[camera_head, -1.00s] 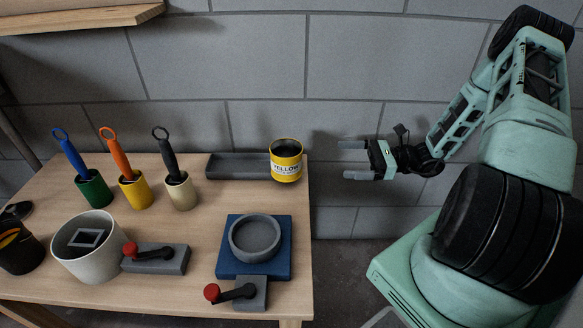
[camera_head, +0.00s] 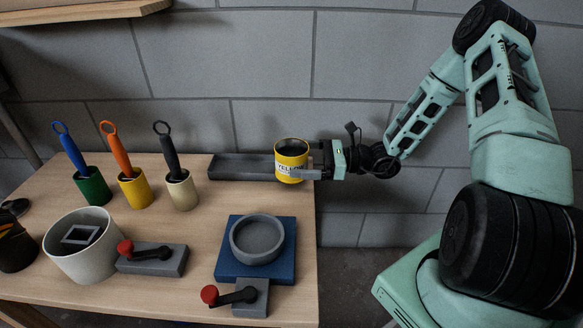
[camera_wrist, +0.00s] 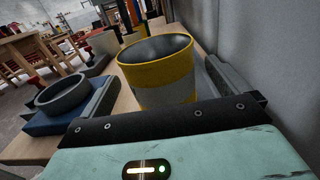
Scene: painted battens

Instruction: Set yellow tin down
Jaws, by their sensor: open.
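The yellow tin (camera_head: 290,152), with a dark open top and a pale label, stands upright at the back right of the table, at the right end of a dark grey tray (camera_head: 236,168). My gripper (camera_head: 312,166) reaches in from the right at the tin's height, its fingers open on either side of the tin. One finger crosses the front of the label. In the wrist view the tin (camera_wrist: 158,80) stands just ahead of the palm. Whether the fingers touch the tin cannot be told.
A round grey ring holder (camera_head: 256,240) on a blue base (camera_head: 230,262) stands in front. Red-knobbed clamps (camera_head: 165,262), a white pot (camera_head: 75,262) and several handled tools in coloured cups (camera_head: 134,190) fill the left. A block wall (camera_head: 390,60) rises behind.

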